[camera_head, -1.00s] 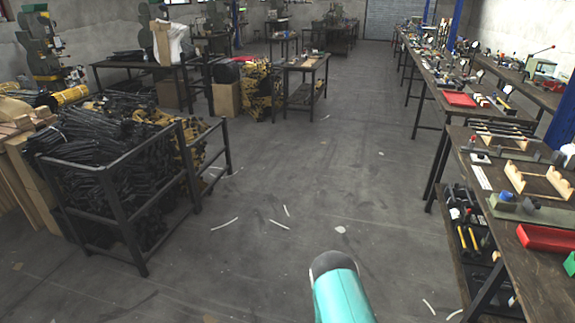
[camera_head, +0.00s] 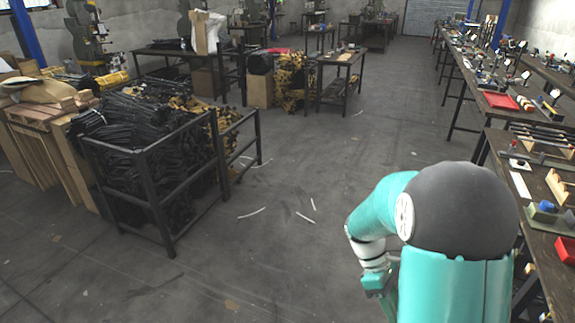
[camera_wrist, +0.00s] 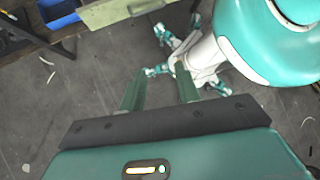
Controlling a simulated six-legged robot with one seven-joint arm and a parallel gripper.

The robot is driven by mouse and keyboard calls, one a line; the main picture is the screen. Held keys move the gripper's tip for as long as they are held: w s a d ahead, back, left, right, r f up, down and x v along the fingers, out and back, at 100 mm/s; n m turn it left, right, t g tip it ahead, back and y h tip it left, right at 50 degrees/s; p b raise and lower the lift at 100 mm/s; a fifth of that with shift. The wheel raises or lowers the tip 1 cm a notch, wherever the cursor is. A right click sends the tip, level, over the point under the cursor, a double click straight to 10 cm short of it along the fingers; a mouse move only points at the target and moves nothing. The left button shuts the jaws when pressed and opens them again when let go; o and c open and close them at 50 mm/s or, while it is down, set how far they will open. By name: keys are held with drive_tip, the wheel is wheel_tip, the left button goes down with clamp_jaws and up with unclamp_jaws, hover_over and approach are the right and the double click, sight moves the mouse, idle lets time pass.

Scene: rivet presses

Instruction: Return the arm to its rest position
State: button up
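My arm (camera_head: 455,215), teal with a dark rounded joint, is raised and bent at the lower right of the head view. Its lower part hangs down on the left side, and the green piece at its end (camera_head: 375,282) is partly cut off by the arm. In the wrist view my gripper (camera_wrist: 160,78) shows two green fingers standing apart with nothing between them. Below them are the grey floor and my own white and teal legs.
A workbench (camera_head: 525,190) with fixtures runs along the right, close to my arm. A black metal cage (camera_head: 150,200) full of dark parts stands at the left. The grey floor (camera_head: 300,235) between them is open, with a few white strips. In the wrist view a blue bin (camera_wrist: 58,10) shows at the top left.

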drive_tip(key=s+a+r+m+t+y, duration=0.1)
drive_tip(key=s+a+r+m+t, duration=0.2)
drive_tip(key=r, duration=0.4)
drive_tip(key=s+a+r+m+t+y, duration=0.2)
drive_tip(key=s+a+r+m+t, duration=0.1)
drive_tip(key=r, duration=0.4)
drive_tip(key=s+a+r+m+t+y, duration=0.1)
drive_tip(key=s+a+r+m+t, duration=0.2)
drive_tip(key=r+m+t, duration=0.2)
drive_tip(key=shift+s+r+t+y, duration=0.3)
drive_tip(key=shift+r+t, duration=0.4)
drive_tip(key=shift+r, duration=0.2)
drive_tip(key=shift+d+m, duration=0.15)
drive_tip(key=shift+m, duration=0.15)
